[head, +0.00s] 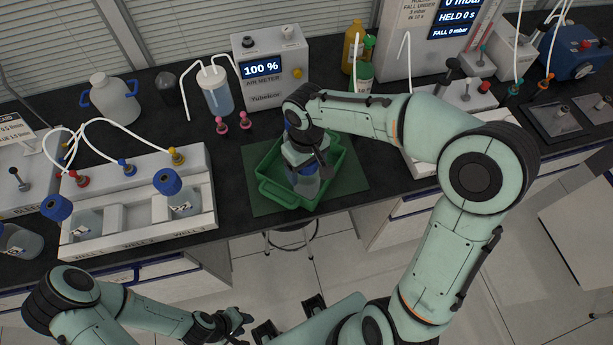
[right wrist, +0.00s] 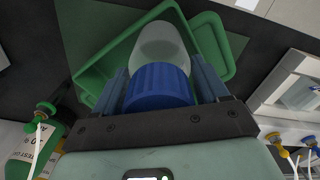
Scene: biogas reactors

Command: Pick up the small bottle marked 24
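A small clear bottle (head: 306,184) stands in the green tray (head: 268,190) on the bench. Its blue cap (right wrist: 158,86) and pale body (right wrist: 163,45) show in the right wrist view; no number on it can be read. My right gripper (head: 305,158) reaches down over the tray. Its two fingers lie along both sides of the blue cap and look pressed against it. My left gripper (head: 232,322) is low in front of the bench, away from the bottles; its fingers are too small and dark to tell their opening.
A white rack (head: 140,240) at left holds blue-capped bottles (head: 186,208) with labels. Pink-topped pieces (head: 245,121) and a tubed jar (head: 217,92) stand behind the tray, before the air meter box (head: 272,62). A white rack (head: 425,150) stands right of the tray.

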